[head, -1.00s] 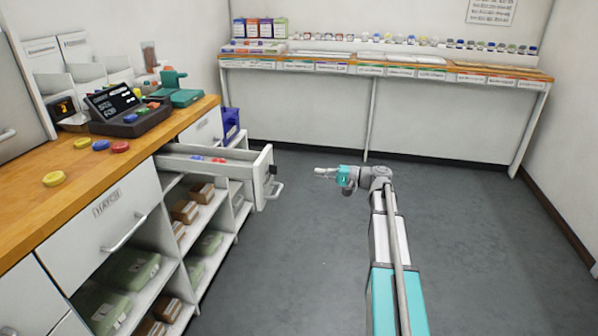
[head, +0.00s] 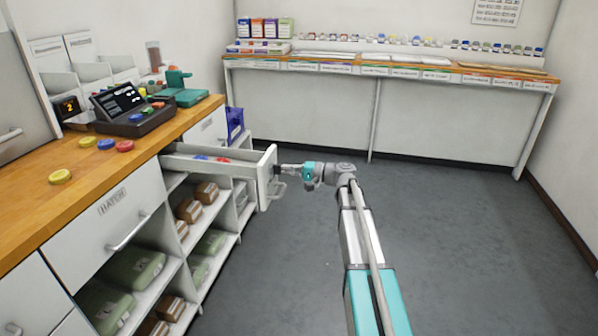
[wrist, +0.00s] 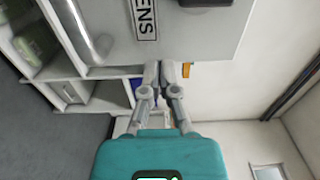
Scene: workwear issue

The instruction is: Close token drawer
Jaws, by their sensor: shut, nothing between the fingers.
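The token drawer (head: 266,183) stands pulled out from the counter on the left, with blue and red tokens inside. Its white front also fills the top of the wrist view (wrist: 195,40), with a label ending in "ENS". The drawer's handle (head: 277,190) is a metal bar, also at the upper left of the wrist view (wrist: 85,32). My gripper (head: 283,168) is shut and empty, with its fingertips (wrist: 167,72) at the drawer front, beside the label and away from the handle. I cannot tell whether they touch it.
The counter (head: 60,215) holds a dark console (head: 125,110), loose round tokens and a teal device (head: 182,92). A closed drawer labelled HATCH (head: 115,215) and open shelves with boxes and green packs lie below. The grey floor (head: 290,280) on the right is clear.

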